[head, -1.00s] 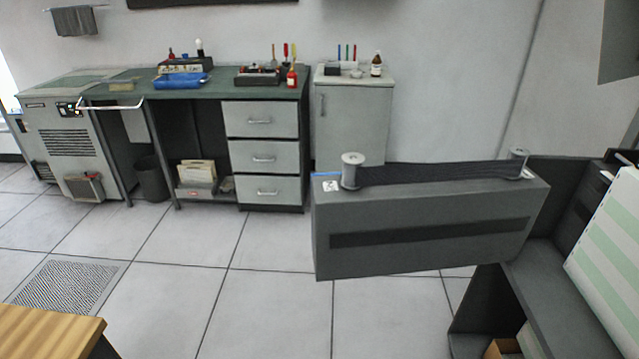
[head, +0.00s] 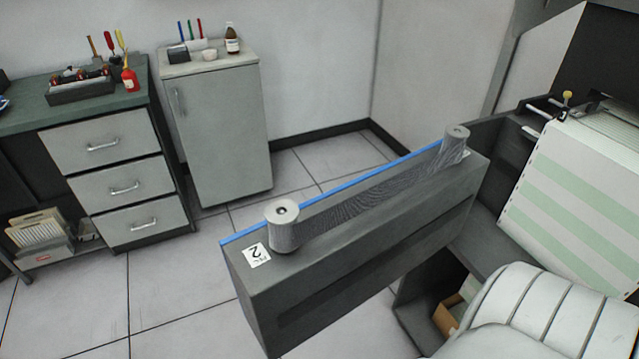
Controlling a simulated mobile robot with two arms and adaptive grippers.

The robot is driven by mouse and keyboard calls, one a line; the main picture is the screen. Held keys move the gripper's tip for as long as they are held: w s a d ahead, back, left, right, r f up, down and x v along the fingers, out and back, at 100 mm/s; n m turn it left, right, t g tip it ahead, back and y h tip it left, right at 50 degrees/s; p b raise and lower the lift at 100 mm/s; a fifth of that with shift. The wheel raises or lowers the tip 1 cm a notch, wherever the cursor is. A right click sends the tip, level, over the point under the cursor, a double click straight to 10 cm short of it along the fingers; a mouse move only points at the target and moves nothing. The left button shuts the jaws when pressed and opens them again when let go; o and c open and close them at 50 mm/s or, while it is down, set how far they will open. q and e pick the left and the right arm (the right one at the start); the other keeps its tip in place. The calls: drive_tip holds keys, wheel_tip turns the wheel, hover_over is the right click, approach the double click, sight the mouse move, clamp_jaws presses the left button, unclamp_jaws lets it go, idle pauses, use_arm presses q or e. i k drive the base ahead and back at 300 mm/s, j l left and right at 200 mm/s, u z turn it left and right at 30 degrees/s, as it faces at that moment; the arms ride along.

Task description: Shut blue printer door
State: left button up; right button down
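The printer door (head: 330,285) is a thick, long grey panel with a blue strip along its far top edge. It stands swung out from the printer (head: 485,225), joining it at the right end. Two spools, a near one (head: 283,228) and a far one (head: 456,146), carry a dark ribbon (head: 375,195) along its top. A white label marked 2 (head: 257,256) is at its free left end. Neither of my grippers is in view.
Striped green and white paper (head: 570,185) stands at the printer on the right. A grey cabinet (head: 222,135) with a bottle (head: 232,38) and a desk with drawers (head: 120,187) stand behind. Tiled floor (head: 165,290) left of the door is clear.

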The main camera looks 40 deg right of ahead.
sight(354, 240)
drive_tip(key=i+j+z, duration=0.1)
drive_tip(key=i+z, duration=0.35)
drive_tip(key=i+j+z, duration=0.2)
drive_tip(key=z, duration=0.2)
drive_tip(key=i+j+z, duration=0.15)
drive_tip(key=z, duration=0.35)
drive_tip(key=i+j+z, duration=0.2)
drive_tip(key=z, duration=0.3)
drive_tip(key=i+j+z, duration=0.1)
drive_tip(key=j+z, duration=0.25)
drive_tip(key=z, duration=0.15)
drive_tip(key=j+z, duration=0.3)
drive_tip(key=z, duration=0.2)
drive_tip(key=j+z, duration=1.15)
drive_tip(key=j, duration=0.15)
